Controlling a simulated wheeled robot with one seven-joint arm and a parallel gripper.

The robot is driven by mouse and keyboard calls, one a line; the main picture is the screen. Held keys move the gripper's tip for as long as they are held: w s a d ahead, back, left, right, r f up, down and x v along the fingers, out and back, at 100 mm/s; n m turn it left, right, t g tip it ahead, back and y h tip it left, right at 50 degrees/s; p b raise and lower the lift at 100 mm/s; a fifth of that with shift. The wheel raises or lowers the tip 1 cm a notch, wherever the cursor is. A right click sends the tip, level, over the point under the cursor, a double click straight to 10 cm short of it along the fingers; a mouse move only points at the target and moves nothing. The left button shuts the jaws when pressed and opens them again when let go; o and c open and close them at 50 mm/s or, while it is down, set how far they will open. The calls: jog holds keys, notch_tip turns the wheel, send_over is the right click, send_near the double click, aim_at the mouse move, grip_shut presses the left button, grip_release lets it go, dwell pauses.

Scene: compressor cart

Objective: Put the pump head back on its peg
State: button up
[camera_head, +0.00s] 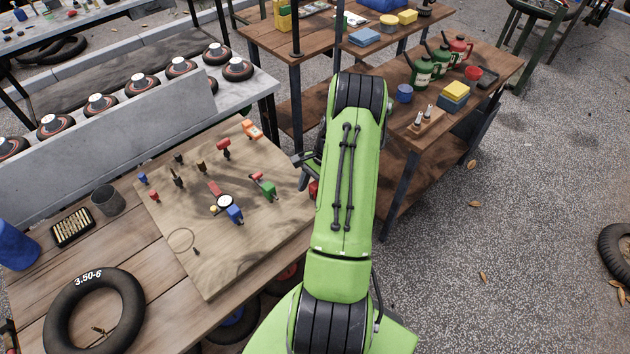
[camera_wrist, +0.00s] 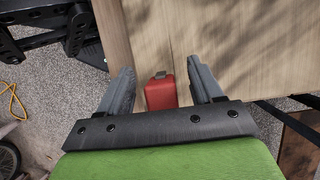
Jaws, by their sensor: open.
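A red block-like piece with a small dark top (camera_wrist: 160,92) lies between my fingers in the wrist view, with a gap on both sides; I cannot tell for certain that it is the pump head. A bit of red (camera_head: 313,188) shows beside my arm at the board's right edge in the head view. My gripper (camera_wrist: 159,66) is open; in the head view it is mostly hidden behind my green arm. The wooden board (camera_head: 215,265) carries several small coloured fittings, among them a green and red one (camera_head: 265,187) and a blue one (camera_head: 235,214). I cannot tell which peg is meant.
A tyre (camera_head: 60,325), a grey cup (camera_head: 107,200) and a tray of small brass parts (camera_head: 73,228) stand left of the board. A shelf table (camera_head: 440,140) with green and red cans is beyond my arm. Open gravel floor lies to the right.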

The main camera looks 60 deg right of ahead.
jog(key=p+v, duration=0.2)
jog(key=v, duration=1.3)
jog(key=shift+r, duration=0.15)
jog(key=shift+d, duration=0.1)
jog(key=w+a+r+n+h, duration=0.2)
jog(key=w+a+r+n, duration=0.15)
jog(key=a+r, duration=0.45)
jog(key=w+a+r+n+h, duration=0.25)
jog(key=a+r+n, duration=0.3)
jog(key=a, duration=0.55)
jog(key=s+a+r+n+t, duration=0.2)
jog(key=s+a+n, duration=0.3)
jog(key=a, duration=0.3)
jog(key=s+a+r+n+t, duration=0.2)
jog(key=s+a+n, duration=0.4)
jog(key=s+a, duration=0.2)
jog(key=shift+s+a+r+n+t, duration=0.2)
jog(key=shift+s+a+n+t, duration=0.1)
jog(key=shift+a, duration=0.3)
